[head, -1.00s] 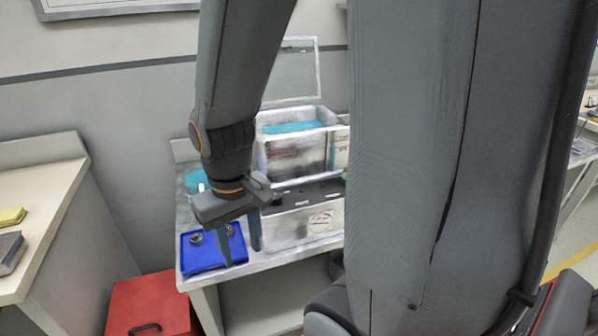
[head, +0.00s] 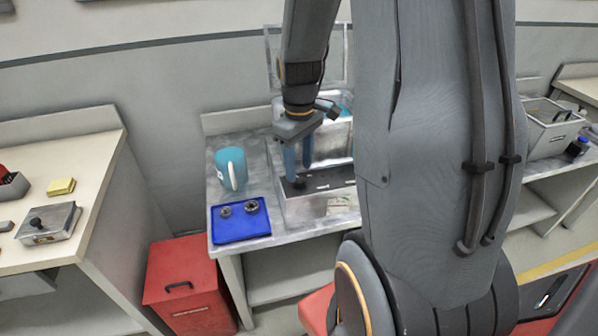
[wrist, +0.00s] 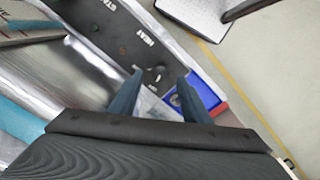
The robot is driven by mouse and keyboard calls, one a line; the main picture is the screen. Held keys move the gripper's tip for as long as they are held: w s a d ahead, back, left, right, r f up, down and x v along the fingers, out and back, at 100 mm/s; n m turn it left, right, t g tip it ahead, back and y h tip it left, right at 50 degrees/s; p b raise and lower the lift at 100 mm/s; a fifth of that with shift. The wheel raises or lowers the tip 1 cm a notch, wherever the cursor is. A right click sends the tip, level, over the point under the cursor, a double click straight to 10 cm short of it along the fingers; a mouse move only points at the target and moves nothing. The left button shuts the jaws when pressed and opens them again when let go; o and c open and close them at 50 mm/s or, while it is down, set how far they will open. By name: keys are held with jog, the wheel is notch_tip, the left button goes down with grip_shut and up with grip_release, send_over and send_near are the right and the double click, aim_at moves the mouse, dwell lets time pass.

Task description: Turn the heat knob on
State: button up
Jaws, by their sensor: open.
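The heat knob (wrist: 157,74) is small and dark on a black panel, near the white HEAT lettering (wrist: 149,36) in the wrist view. In the head view a dark knob (head: 299,182) stands at the left end of the black top of a metal-fronted unit (head: 335,180). My gripper (head: 299,170) is open, pointing down over that end. In the wrist view my gripper (wrist: 160,77) has its fingers on either side of the knob. I cannot tell whether they touch it. The knob's setting is too small to read.
A blue tray (head: 240,235) with two small metal parts lies left of the unit, a teal mug (head: 231,168) behind it. A clear-sided tank (head: 330,145) stands behind the panel. A red box (head: 185,285) sits on the floor, left of the bench.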

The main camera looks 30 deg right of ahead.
aim_at(299, 179)
jog(key=shift+f, duration=1.65)
jog(key=c, duration=1)
jog(key=shift+c, duration=0.2)
